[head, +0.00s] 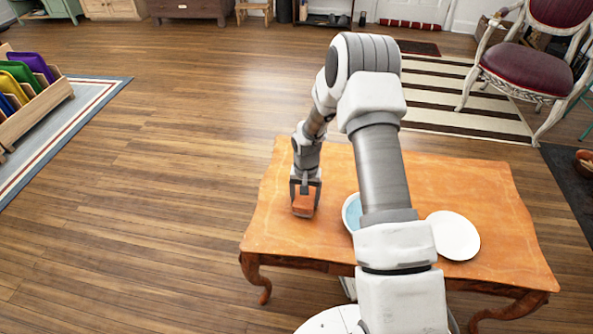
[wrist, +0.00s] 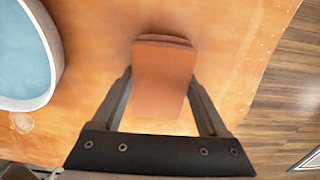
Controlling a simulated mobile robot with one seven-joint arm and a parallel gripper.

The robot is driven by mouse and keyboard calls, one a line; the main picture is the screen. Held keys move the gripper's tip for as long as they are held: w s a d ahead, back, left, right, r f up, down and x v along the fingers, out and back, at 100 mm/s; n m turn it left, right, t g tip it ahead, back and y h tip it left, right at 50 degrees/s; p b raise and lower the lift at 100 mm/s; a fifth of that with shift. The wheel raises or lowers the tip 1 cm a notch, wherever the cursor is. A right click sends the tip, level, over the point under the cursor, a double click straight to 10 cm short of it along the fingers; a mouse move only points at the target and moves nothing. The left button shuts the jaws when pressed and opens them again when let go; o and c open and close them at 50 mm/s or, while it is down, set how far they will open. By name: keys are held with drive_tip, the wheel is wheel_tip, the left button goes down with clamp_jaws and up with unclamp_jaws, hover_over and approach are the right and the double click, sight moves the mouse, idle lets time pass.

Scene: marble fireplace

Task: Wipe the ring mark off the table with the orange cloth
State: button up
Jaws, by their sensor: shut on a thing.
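My gripper (head: 305,188) is shut on the orange cloth (head: 303,206), over the left part of the wooden table (head: 290,238). The wrist view shows the cloth (wrist: 163,80) as a folded, block-like pad between the two fingers. It is at or just above the tabletop; I cannot tell if it touches. A small pale mark (wrist: 21,122) shows on the table at the lower left of the wrist view, just below the bowl. I cannot tell whether it is the ring mark. No clear ring shows in the head view, where my arm hides part of the table.
A white bowl with blue inside (head: 350,213) stands right of the cloth, partly behind my arm; it also shows in the wrist view (wrist: 55,40). A white plate (head: 454,236) lies farther right. The table's left side is clear. A red-seated chair (head: 527,68) stands beyond.

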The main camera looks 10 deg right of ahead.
drive_tip(key=shift+w+d, duration=0.15)
drive_tip(key=shift+w, duration=0.2)
wheel_tip(320, 180, up, 3)
drive_tip(key=shift+w+f+p, duration=0.15)
drive_tip(key=shift+p, duration=0.5)
drive_tip(key=shift+r+p, duration=1.75)
drive_tip(key=shift+r, duration=0.95)
